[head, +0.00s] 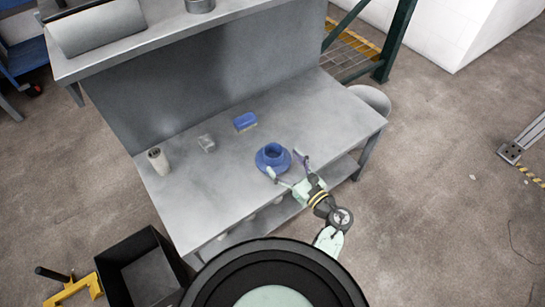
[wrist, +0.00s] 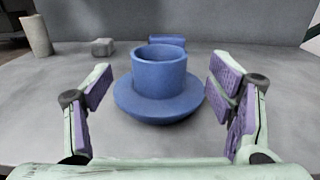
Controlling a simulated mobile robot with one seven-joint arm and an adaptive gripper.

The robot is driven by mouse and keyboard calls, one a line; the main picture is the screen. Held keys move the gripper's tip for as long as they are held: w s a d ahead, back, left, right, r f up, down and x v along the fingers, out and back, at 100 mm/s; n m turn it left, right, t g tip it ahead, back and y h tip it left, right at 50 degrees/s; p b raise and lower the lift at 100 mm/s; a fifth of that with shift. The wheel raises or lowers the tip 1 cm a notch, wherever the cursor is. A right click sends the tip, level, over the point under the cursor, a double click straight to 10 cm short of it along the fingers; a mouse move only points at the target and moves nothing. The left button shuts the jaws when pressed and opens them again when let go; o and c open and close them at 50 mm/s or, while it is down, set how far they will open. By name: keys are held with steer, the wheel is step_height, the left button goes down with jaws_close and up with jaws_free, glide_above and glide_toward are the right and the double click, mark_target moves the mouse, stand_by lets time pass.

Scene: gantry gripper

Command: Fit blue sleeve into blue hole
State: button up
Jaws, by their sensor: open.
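A blue sleeve-like piece (head: 273,150) stands upright on the grey bench, a hollow cylinder rising from a wide round blue flange (head: 265,163). In the wrist view its open top (wrist: 159,60) and flange (wrist: 160,108) are in the middle of the picture. I cannot tell whether cylinder and flange are one piece or two. My gripper (head: 284,163) is open and low over the bench, its fingers on either side of the blue piece. In the wrist view gaps show between the pads and the cylinder. No separate blue hole can be made out.
A blue-topped block (head: 245,120), a small grey block (head: 206,143) and a pale cylinder (head: 158,161) stand farther back on the bench (head: 205,195). The bench's upright back panel rises behind them. A black bin (head: 145,275) stands on the floor at front left.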

mark_target(273, 154)
steer(key=shift+p+x, duration=0.9)
steer(key=shift+x, duration=2.15)
steer(key=shift+f, duration=0.15)
steer(key=shift+s, duration=0.1)
steer(key=shift+c, duration=0.6)
steer(key=c, duration=1.3)
